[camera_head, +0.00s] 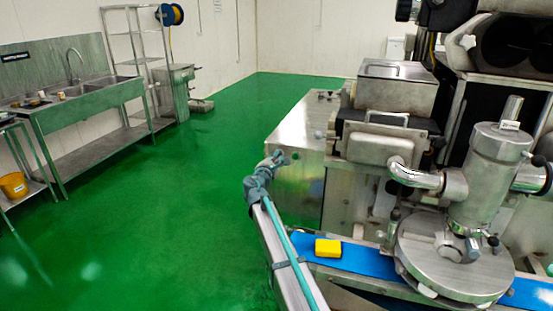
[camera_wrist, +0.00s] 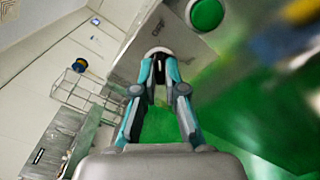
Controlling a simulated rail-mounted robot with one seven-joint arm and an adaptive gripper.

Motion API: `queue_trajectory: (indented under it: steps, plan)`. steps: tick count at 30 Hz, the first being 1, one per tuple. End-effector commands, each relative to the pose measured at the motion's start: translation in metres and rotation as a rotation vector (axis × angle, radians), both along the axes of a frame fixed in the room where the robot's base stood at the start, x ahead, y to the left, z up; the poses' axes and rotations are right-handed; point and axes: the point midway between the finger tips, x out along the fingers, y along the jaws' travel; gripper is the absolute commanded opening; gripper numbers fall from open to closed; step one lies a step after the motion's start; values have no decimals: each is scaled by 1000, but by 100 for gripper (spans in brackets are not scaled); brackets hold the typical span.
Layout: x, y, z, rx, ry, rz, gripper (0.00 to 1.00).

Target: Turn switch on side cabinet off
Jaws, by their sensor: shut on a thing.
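The side cabinet (camera_head: 305,130) is a grey metal box at the centre of the head view. In the wrist view, a round switch (camera_wrist: 160,52) with a white rim and a dark middle sits at my fingertips. My gripper (camera_wrist: 160,68) has its two teal-and-grey fingers closed in on the switch, one on each side. In the head view, my gripper (camera_head: 279,158) is against the cabinet's near left face. The switch is mostly hidden there, and its exact turn angle cannot be read.
A green button (camera_wrist: 207,13) is close to the switch. A blue conveyor belt (camera_head: 370,262) with a yellow block (camera_head: 328,248) on it runs to the right of my arm. The green floor (camera_head: 190,190) to the left is clear up to the sink bench (camera_head: 85,90).

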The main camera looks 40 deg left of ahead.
Motion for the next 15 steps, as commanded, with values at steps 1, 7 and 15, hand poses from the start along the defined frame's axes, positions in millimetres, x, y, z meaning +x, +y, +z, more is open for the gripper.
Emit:
queue_trajectory:
  steps: [1,7,15]
  plan:
    - [-1,0,-1,-2,-1,0,0]
    - [0,0,-1,-1,0,0,34]
    - [0,0,0,0,0,0,35]
